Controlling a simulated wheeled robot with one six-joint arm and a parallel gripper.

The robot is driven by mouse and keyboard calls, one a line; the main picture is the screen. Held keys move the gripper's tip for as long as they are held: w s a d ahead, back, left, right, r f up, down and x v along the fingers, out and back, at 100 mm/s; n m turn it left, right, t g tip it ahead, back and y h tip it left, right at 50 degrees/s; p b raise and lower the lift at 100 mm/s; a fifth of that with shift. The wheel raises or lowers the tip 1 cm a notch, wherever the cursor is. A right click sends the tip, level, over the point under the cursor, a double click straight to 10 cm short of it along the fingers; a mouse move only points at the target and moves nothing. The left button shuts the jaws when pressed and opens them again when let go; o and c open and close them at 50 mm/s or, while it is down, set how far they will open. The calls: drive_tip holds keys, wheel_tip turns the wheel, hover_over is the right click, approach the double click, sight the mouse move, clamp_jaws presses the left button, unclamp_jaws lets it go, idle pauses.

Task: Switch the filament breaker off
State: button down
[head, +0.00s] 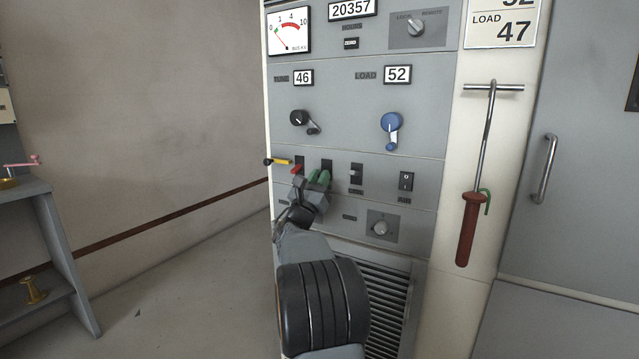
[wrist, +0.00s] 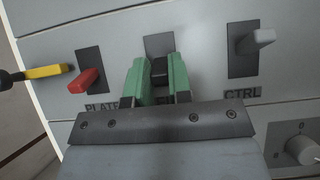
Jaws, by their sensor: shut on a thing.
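The filament breaker is the middle one of a row of three in the wrist view. Its dark handle (wrist: 160,68) stands between the green fingers of my gripper (wrist: 161,76), which is shut on it. Bare grey backing plate (wrist: 158,44) shows above the handle; the lower part and most of the label are hidden behind my gripper. In the head view my gripper (head: 318,179) is at the breaker row, and the dark top of the filament breaker's plate (head: 327,163) shows above the fingers.
Left of my gripper are the red plate breaker handle (wrist: 84,80) and a yellow bar (wrist: 46,71) close beside it. Right is the CTRL breaker's pale handle (wrist: 262,36). A red-handled hook (head: 468,229) hangs at the right. Floor at left is clear.

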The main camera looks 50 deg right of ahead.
drive_tip(key=c, duration=1)
unclamp_jaws()
drive_tip(key=shift+c, duration=0.2)
drive_tip(key=shift+f, duration=0.1)
drive_tip(key=p+v, duration=0.1)
drive_tip(key=v, duration=1.2)
drive_tip(key=shift+a+f, duration=0.15)
drive_tip(key=shift+a, duration=0.15)
drive_tip(key=shift+s, duration=0.1)
